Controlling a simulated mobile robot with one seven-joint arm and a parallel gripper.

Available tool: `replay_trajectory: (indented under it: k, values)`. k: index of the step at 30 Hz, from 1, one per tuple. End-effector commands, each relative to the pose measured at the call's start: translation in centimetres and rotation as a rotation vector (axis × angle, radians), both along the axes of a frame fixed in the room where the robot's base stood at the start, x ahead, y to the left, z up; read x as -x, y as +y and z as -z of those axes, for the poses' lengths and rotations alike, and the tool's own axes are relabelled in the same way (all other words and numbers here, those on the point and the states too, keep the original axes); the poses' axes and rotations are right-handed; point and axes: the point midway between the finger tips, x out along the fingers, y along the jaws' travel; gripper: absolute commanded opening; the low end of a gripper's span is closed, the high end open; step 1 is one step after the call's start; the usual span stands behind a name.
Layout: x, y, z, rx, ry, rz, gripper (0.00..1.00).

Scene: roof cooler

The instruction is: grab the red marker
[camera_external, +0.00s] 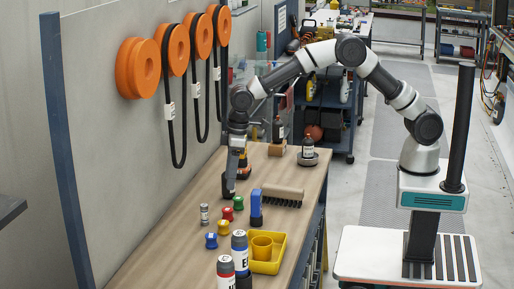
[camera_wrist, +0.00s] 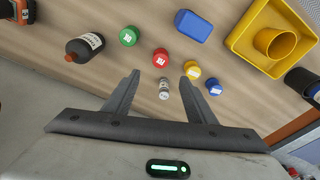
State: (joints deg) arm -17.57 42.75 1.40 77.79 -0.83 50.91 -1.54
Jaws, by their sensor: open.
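My gripper (camera_external: 229,190) is over the far left part of the workbench, pointing down. In the wrist view my gripper (camera_wrist: 158,85) has its two fingers wide apart with nothing gripped. A short round red piece (camera_wrist: 160,58) with a pale label lies beyond the fingertips, between a green piece (camera_wrist: 129,36) and a yellow piece (camera_wrist: 192,70). The red piece also shows in the external view (camera_external: 227,213). A taller white cylinder with a red band and dark cap (camera_external: 226,269) stands at the near edge of the external view. I cannot tell which is the marker.
A small grey cylinder (camera_wrist: 164,90) stands close to the fingertips. A dark bottle (camera_wrist: 85,47) is at left, a blue piece (camera_wrist: 213,87) at right. A yellow tray (camera_external: 280,255), blue-banded cylinder (camera_external: 240,246), blue block (camera_external: 256,210) and brush (camera_external: 282,195) are also on the bench.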

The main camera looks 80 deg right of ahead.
Motion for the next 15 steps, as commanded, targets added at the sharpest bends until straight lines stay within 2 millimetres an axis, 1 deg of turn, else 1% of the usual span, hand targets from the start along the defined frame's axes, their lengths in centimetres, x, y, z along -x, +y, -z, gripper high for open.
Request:
replay_trajectory:
  k: [1,6,9,15]
  values:
    - [-0.1,0.0,1.3,0.001,0.004,0.0,0.51]
    - [-0.6,0.2,4.8,0.001,0.003,0.0,0.51]
    - [-0.8,0.3,6.2,0.001,0.002,0.0,0.51]
    - [-0.9,0.3,7.5,0.0,0.001,0.0,0.51]
